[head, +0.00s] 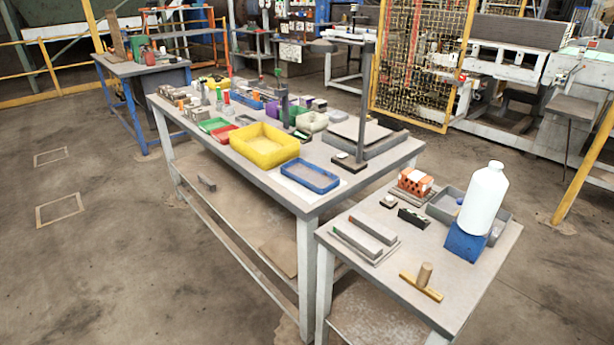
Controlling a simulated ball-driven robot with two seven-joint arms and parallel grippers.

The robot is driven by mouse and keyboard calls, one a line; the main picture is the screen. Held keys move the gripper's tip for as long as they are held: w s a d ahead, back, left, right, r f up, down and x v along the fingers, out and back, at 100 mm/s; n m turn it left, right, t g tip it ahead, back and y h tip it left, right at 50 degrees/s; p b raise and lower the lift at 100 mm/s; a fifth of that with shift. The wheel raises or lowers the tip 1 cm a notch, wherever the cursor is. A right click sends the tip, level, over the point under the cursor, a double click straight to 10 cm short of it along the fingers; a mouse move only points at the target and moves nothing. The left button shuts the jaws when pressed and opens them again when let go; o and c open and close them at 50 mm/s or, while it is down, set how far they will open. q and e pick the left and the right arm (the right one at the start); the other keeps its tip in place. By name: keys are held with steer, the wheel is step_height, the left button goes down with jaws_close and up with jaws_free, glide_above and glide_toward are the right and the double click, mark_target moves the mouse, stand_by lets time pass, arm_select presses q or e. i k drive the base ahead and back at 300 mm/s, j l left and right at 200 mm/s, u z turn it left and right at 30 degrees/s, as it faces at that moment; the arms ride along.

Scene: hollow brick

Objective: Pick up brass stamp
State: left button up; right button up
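What looks like the brass stamp (421,288) lies on the near right table: a flat yellowish bar with a short brown cylindrical handle standing up from its middle. It is close to the table's front edge, with bare tabletop around it. Nothing covers it. Neither of my grippers shows in the head view.
The near right table (473,297) also holds grey bars on a plate (365,239), an orange hollow brick (415,182), a small black item (413,218), a grey tray (445,204) and a white bottle (484,198) above a blue block (465,241). A longer cluttered table (300,195) adjoins.

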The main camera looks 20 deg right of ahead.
mark_target(420, 283)
steer(key=z, duration=1.45)
